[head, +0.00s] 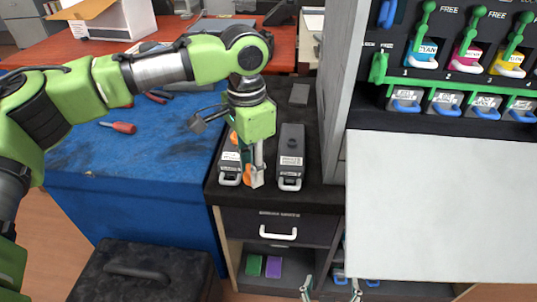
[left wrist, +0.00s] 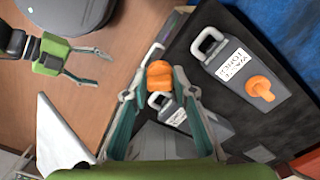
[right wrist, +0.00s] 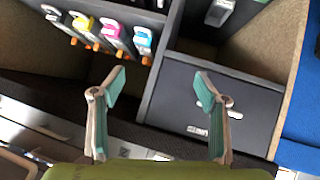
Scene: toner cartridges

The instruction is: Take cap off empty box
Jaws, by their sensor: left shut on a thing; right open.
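Two dark grey boxes with white handles and labels stand on the black cabinet top (head: 300,100). The left box (head: 229,174) has an orange cap (left wrist: 260,88) on its top; that box also shows in the left wrist view (left wrist: 236,62). The right box (head: 291,160) shows no orange cap; the fingers partly hide it in the left wrist view (left wrist: 186,119). My left gripper (head: 252,176) is shut on another orange cap (left wrist: 160,75), held between the two boxes in the head view. My right gripper (right wrist: 160,88) is open and empty, low in front of the cabinet.
A drawer (head: 278,230) with a white handle is shut below the boxes. An open shelf under it holds a green and a purple item (head: 274,267). A rack with coloured cartridges (head: 467,55) and a white panel (head: 440,205) stand at right. A blue bench (head: 150,180) is at left.

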